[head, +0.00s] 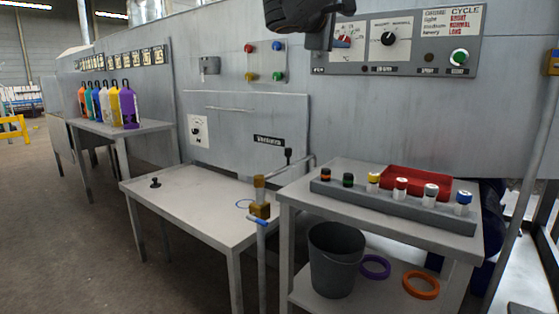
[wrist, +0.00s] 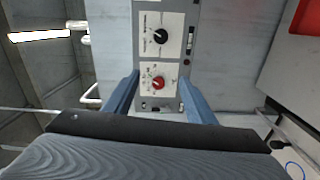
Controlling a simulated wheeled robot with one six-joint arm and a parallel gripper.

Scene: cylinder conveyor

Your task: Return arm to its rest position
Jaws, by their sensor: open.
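My gripper shows in the wrist view (wrist: 158,77) with its two blue-grey fingers spread apart and nothing between them. Behind the gap is the control panel (wrist: 165,20), with a black knob (wrist: 160,36) and a red knob (wrist: 158,81). In the head view, the dark end of my arm hangs at the top middle, overlapping the left end of the same panel (head: 400,69). The red knob (head: 343,41) is beside it there. Whether the fingers touch the panel cannot be told.
A near table (head: 300,190) holds a grey rack (head: 390,206) of several capped cylinders and a red tray (head: 420,172). A grey bucket (head: 334,262) and purple (head: 375,267) and orange (head: 421,285) rings are on its lower shelf. Colourful bottles stand on the far-left table (head: 145,127).

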